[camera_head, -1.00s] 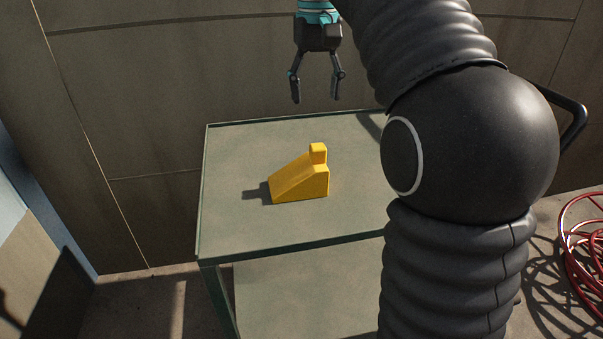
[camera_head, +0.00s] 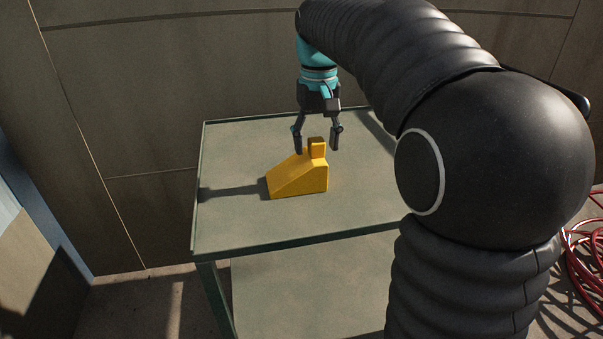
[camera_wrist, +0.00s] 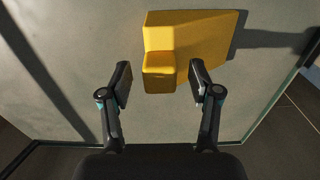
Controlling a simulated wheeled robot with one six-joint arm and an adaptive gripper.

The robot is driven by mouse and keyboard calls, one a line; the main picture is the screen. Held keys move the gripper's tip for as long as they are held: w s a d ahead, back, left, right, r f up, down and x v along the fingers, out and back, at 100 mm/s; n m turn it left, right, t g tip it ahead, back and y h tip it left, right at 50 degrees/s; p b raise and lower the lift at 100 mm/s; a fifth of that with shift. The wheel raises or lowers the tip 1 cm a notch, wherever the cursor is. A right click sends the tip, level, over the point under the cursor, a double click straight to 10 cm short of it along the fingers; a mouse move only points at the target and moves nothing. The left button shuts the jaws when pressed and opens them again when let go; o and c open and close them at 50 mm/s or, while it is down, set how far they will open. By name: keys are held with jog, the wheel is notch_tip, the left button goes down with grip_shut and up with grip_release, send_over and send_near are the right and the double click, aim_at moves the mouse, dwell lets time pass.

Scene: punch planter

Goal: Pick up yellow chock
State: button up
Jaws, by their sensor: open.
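The yellow chock (camera_head: 300,178) is a wedge with a small raised block at its right end. It rests on the grey-green top of a cart (camera_head: 235,225). My gripper (camera_head: 317,149) is open and points down, its fingers on either side of the raised block in the head view. In the wrist view the chock (camera_wrist: 195,42) lies at the top centre. The raised block sits between and slightly beyond the open fingertips of my gripper (camera_wrist: 160,82). No contact shows, and the exact height of the fingers above the chock is hard to tell.
A wall panel (camera_head: 120,90) stands behind the cart. Red coiled hose (camera_head: 583,262) lies on the floor at the right. The cart has a lower shelf (camera_head: 300,285). The cart top around the chock is clear.

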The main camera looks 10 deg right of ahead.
jog(key=shift+f, duration=0.25)
grip_shut()
notch_tip(320, 180, up, 4)
jog(key=shift+r+p, duration=0.1)
jog(key=shift+p, duration=0.35)
jog(key=s+d+r, duration=0.1)
jog(key=d+r, duration=0.2)
jog(key=d, duration=0.2)
jog(key=s+d+r+p, duration=0.1)
jog(key=d+r, duration=0.3)
jog(key=d, duration=0.2)
jog(key=shift+s+d, duration=0.15)
jog(key=shift+d, duration=0.1)
jog(key=shift+a, duration=0.1)
